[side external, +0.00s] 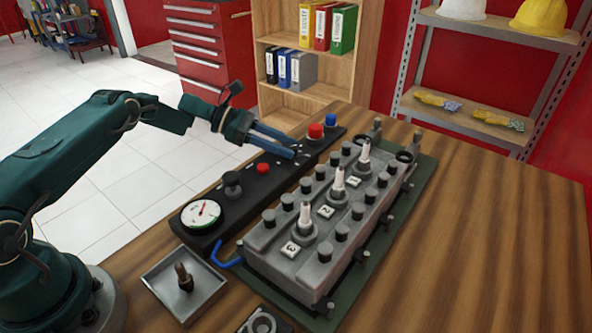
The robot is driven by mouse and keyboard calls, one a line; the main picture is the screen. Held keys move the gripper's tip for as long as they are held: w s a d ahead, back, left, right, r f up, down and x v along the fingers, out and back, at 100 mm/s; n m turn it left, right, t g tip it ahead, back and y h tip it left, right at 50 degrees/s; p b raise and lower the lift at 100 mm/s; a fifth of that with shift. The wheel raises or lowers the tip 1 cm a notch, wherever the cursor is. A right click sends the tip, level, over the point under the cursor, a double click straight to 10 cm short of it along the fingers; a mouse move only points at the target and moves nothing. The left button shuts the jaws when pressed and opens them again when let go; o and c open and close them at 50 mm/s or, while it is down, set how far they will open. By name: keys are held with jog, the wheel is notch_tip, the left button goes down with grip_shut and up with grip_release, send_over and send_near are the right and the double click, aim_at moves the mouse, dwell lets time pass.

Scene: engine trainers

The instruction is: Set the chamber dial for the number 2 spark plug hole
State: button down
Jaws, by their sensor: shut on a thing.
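The engine head (300,262) lies on a green mat on the table. Three white spark plugs stand in it, beside number plates: 1 (354,181), 2 (326,211) and 3 (290,249). The number 2 plug (339,182) is the middle one, upright in its hole. A long black control panel (215,197) runs along the head's left side. My gripper (296,148) reaches over the far half of this panel, its blue fingers shut on what seems to be the chamber dial. The fingers hide most of the dial, and its setting cannot be read.
The panel carries a round gauge (201,214), a black knob (232,183), a small red button (263,168), a large red button (315,131) and a blue button (330,119). A metal tray (208,302) and a blue hook (226,260) lie nearer. The table's right side is clear.

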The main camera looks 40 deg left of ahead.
jog(key=shift+d+r, duration=0.1)
dwell(0.7)
jog(key=shift+c, duration=2.2)
grip_release()
jog(key=shift+v, duration=2.55)
